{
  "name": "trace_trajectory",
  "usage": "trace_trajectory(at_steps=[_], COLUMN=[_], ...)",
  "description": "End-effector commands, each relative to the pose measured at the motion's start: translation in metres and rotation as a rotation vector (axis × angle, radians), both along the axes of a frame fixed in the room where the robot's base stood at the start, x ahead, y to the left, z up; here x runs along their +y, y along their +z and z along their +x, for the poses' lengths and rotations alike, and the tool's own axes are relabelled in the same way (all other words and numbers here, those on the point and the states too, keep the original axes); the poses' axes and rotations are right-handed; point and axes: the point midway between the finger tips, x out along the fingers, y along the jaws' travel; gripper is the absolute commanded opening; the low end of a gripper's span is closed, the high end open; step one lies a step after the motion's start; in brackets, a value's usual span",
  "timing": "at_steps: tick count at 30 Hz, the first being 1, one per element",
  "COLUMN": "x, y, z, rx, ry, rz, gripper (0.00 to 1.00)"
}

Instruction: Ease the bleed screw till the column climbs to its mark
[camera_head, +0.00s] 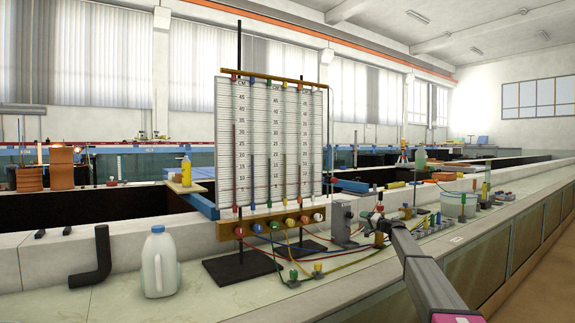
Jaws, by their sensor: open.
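A white manometer board (270,150) with centimetre scales stands on a dark stand. Thin coloured columns show on it: a tall red one (234,165) at the left, a blue one (252,180) beside it, and others to the right. Several coloured knobs (274,225) line the wooden bar under the board. I cannot tell which part is the bleed screw or where the mark is. My arm reaches in from the lower right. My gripper (375,221) is open, right of the board near a grey block (341,221). Its fingers are small and unclear, and nothing shows held.
A white jug (159,262) and a black elbow pipe (97,259) stand at the left. Coloured tubes (300,245) and small fittings (293,274) lie on the counter before the board. A clear tub (458,206) and clutter stand at the right.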

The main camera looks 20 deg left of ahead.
Motion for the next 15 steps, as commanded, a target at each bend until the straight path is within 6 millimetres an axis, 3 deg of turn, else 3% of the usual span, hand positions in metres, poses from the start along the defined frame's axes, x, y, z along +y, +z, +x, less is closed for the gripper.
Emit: trace_trajectory(at_steps=[5,15], x=[0.0006,0.0024], y=[0.0003,0.0009], z=[-0.0002,-0.0006], rx=[0.139,0.648], ry=[0.0,0.0], rz=[0.108,0.506], gripper=[0.65,0.65])
